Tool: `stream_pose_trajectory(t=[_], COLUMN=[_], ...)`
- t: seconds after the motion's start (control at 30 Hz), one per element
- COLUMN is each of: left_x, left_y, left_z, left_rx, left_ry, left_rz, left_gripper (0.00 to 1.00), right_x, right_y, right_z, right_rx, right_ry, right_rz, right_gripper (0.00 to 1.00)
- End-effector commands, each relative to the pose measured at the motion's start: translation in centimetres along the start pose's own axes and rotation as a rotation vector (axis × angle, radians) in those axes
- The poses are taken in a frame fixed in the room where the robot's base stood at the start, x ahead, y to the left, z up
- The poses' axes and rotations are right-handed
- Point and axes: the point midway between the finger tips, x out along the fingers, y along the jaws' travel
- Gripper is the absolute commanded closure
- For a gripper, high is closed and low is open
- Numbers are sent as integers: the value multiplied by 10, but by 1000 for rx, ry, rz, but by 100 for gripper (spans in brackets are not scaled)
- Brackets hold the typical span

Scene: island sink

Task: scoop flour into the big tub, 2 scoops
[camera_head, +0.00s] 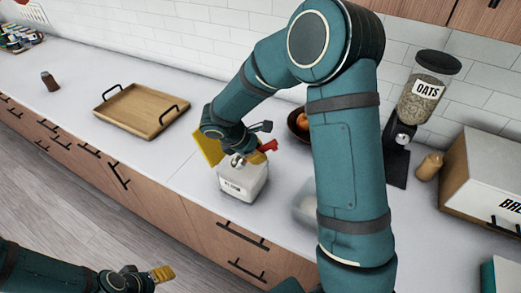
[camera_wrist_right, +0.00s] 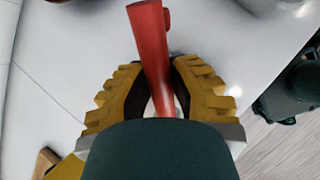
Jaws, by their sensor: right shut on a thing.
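The flour container (camera_head: 240,186), a white squarish tub with a dark-lettered label, stands on the counter below my right gripper (camera_head: 254,155). That gripper is shut on the red handle of the scoop (camera_head: 268,146); the handle also shows between the yellow fingers in the right wrist view (camera_wrist_right: 150,50). The scoop's bowl is mostly hidden, and I cannot tell whether it holds flour. A pale translucent tub (camera_head: 305,207) stands right of the flour container, partly hidden by my right arm. My left gripper (camera_head: 162,273) is low at the left, away from these things; its opening is unclear.
A wooden tray (camera_head: 140,110) with black handles lies on the counter to the left. A fruit bowl (camera_head: 297,124) is behind my right arm. The oats dispenser (camera_head: 425,95), a brown jar (camera_head: 429,166) and a bread box (camera_head: 485,180) stand right.

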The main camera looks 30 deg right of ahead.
Motion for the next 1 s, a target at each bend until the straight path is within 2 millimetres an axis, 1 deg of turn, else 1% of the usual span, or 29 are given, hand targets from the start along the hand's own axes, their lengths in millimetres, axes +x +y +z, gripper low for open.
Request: stream_pose_trajectory(t=[0.03, 0.17, 0.4, 0.6, 1.0], left_x=[6, 15, 27, 31, 31], left_y=[-2, -5, -9, -11, -11], left_z=[1, 2, 3, 4, 4], left_rx=[0, 0, -1, -1, 0], left_ry=[0, 1, 1, 0, 0], left_rz=[-1, -3, -6, -7, -7], left_gripper=[37, 37, 37, 37, 37], right_x=[5, 12, 22, 25, 25], right_y=[-1, -2, -4, -5, -5], right_z=[-6, -15, -28, -32, -33], right_rx=[-7, -16, -14, -14, -13], right_ry=[-20, -73, -67, -66, -66], right_rz=[1, 3, 2, 2, 2], right_gripper=[100, 100, 100, 100, 100])
